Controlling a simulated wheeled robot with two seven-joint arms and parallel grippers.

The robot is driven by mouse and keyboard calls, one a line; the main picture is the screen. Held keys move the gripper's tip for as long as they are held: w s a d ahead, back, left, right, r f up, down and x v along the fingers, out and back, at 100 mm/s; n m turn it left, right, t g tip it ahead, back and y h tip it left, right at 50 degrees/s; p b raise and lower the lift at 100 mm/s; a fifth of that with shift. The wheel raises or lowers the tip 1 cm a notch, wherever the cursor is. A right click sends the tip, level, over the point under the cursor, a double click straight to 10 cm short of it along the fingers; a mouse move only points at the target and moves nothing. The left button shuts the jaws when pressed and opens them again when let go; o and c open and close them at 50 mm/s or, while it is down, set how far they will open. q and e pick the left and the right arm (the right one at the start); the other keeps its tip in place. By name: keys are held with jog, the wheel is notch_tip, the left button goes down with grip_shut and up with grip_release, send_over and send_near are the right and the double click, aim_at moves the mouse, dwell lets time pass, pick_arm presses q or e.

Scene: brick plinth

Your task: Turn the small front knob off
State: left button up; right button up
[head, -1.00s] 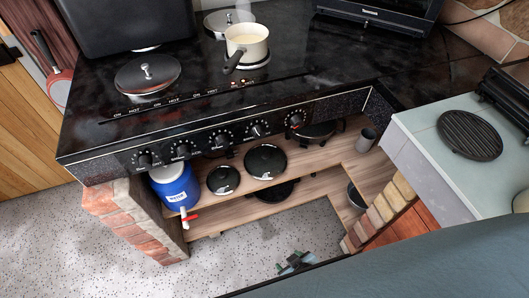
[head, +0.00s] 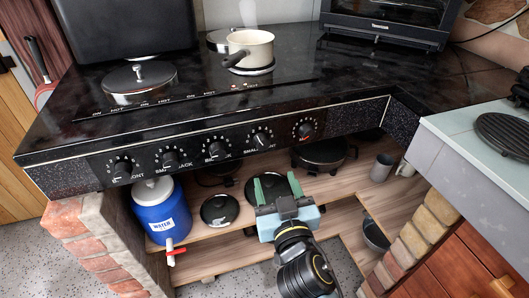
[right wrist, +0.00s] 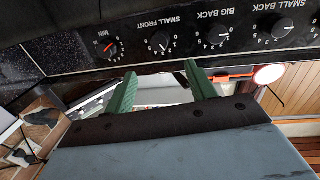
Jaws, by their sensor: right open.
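The small front knob (head: 261,139) is a round black dial on the stove's front panel, fourth from the left. Its white mark is slanted; I cannot read its setting for certain. In the right wrist view, which is upside down, the knob (right wrist: 158,42) shows beneath its "SMALL FRONT" label. My right gripper (head: 280,185) is open and empty, with green fingers, below and in front of the panel. In the right wrist view the two fingertips (right wrist: 160,72) are spread on either side of the knob's line, apart from it. My left gripper is not in view.
Three similar black knobs are to the left, including the big back knob (head: 215,149); a red-marked timer dial (head: 305,130) is to the right. A cream pot (head: 249,48) steams on the stovetop. A blue water jug (head: 161,212) and pans stand on the wooden shelf (head: 205,245) below.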

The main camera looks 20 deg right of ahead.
aim_at(263, 145)
jog(key=w, duration=1)
jog(key=shift+d, duration=0.4)
jog(key=shift+w+b, duration=0.3)
jog(key=shift+w, duration=0.45)
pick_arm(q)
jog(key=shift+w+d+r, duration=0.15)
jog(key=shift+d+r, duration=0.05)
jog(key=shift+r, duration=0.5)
pick_arm(e)
jog(key=shift+d, duration=0.1)
jog(key=shift+c, duration=0.9)
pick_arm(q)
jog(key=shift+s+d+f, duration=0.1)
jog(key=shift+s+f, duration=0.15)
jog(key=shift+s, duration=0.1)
pick_arm(e)
jog(key=c, duration=0.8)
